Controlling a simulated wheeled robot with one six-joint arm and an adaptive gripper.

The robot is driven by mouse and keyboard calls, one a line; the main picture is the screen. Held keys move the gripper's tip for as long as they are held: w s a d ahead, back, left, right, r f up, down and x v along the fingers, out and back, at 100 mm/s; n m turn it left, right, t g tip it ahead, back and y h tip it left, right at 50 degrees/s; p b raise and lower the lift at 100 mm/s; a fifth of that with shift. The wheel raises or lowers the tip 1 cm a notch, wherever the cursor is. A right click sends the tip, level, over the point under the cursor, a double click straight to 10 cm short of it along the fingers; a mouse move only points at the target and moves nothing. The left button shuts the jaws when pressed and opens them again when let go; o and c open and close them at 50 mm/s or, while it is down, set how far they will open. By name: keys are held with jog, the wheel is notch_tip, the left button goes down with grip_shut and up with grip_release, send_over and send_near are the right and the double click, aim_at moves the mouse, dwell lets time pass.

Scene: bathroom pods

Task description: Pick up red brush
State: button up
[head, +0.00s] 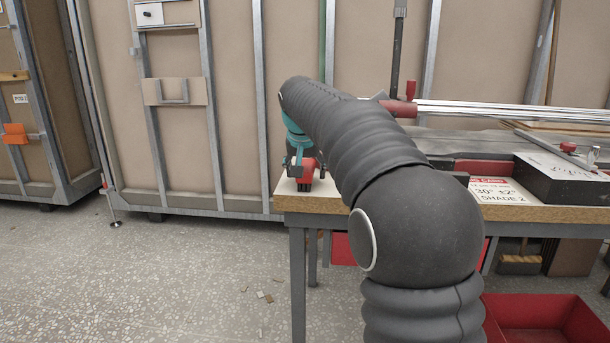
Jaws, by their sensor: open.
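My gripper (299,162) is small in the head view, at the left end of the workbench top, beyond my dark ribbed arm. It is open. A small red thing with dark parts (304,173) is right at the gripper, low over the bench top; it may be the red brush, but it is too small to be sure. I cannot tell whether it lies between the fingers or touches them. My arm hides part of the bench top to the right of it.
The workbench (405,213) carries a black box (565,178), a red-and-white sign (497,190) and metal rails (510,110). A red bin (545,312) stands below at right. Tall panels (240,90) stand close behind. The speckled floor at left is open, with small scraps.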

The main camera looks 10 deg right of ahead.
aim_at(308, 162)
jog(key=c, duration=1.3)
jog(key=shift+r, duration=0.15)
notch_tip(308, 162, up, 4)
jog(key=shift+d+r+p, duration=0.15)
jog(key=shift+r+p, duration=0.1)
jog(key=shift+p, duration=0.25)
jog(key=s+d+r, duration=0.1)
jog(key=d+r, duration=0.1)
jog(key=d, duration=0.1)
jog(key=s+d+r, duration=0.2)
jog(key=d, duration=0.2)
jog(key=s+d+r, duration=0.1)
jog(key=d+r, duration=0.1)
jog(key=d, duration=0.1)
jog(key=shift+s+d+r+p, duration=0.1)
jog(key=shift+s+d+p, duration=0.05)
jog(key=shift+d+p, duration=0.15)
